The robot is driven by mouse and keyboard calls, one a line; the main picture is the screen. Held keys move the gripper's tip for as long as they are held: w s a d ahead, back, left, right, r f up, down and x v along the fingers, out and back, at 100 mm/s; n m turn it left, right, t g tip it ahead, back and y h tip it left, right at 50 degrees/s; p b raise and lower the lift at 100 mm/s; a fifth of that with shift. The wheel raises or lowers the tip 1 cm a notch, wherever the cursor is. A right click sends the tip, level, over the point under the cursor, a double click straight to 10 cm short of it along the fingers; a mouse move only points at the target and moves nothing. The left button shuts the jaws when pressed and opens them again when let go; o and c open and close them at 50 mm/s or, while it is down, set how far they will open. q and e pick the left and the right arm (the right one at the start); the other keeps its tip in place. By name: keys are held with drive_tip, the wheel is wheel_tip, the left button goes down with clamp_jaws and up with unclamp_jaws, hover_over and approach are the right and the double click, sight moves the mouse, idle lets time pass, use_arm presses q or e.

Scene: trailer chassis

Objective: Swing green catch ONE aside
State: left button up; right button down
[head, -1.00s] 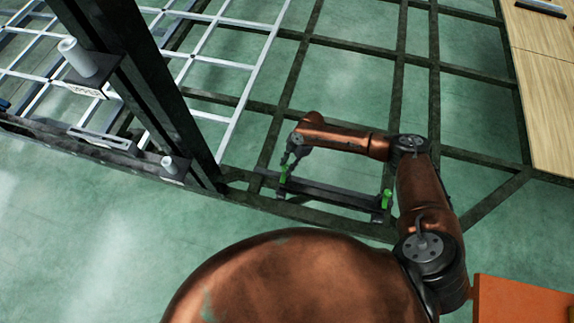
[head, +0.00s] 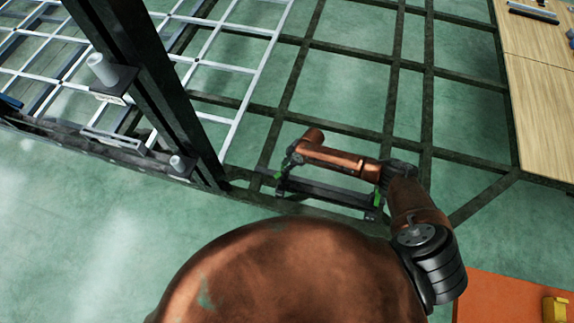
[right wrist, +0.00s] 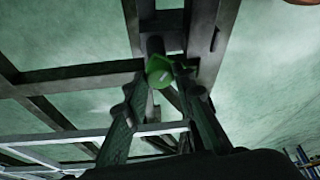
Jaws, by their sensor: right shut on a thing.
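Two green catches sit at the ends of a dark crossbar (head: 325,192) on the chassis frame. The left catch (head: 280,176) is partly hidden by my right gripper (head: 284,170), which comes down on it from above. The right catch (head: 377,198) shows below my forearm, partly covered. My left gripper is out of view.
A dark upright post (head: 150,95) with bracketed white cylinders (head: 102,68) stands left of the crossbar. A white grid (head: 215,70) lies behind it. A wooden board (head: 540,100) is at the right, an orange surface (head: 510,295) at the lower right. Floor at lower left is clear.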

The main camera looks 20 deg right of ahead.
drive_tip(key=m+p, duration=0.2)
drive_tip(key=m+t+h+p, duration=0.1)
drive_tip(key=m+p, duration=0.1)
drive_tip(key=m+t+p, duration=0.1)
drive_tip(key=m+p, duration=0.1)
drive_tip(key=shift+s+a+r+m, duration=0.2)
drive_tip(key=shift+s+a+m, duration=0.05)
drive_tip(key=shift+a+m, duration=0.05)
drive_tip(key=m+h+p, duration=0.1)
drive_tip(key=m+p, duration=0.1)
drive_tip(key=m, duration=0.1)
drive_tip(key=shift+f+h, duration=0.15)
drive_tip(key=shift+h, duration=0.15)
use_arm(q)
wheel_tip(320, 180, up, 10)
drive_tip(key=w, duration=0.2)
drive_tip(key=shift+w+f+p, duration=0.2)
drive_tip(key=shift+p, duration=0.15)
use_arm(e)
drive_tip(key=shift+m+t+h, duration=0.3)
drive_tip(key=shift+m, duration=0.5)
drive_tip(key=shift+w, duration=0.1)
drive_tip(key=c, duration=1.7)
unclamp_jaws()
drive_tip(key=shift+o, duration=0.4)
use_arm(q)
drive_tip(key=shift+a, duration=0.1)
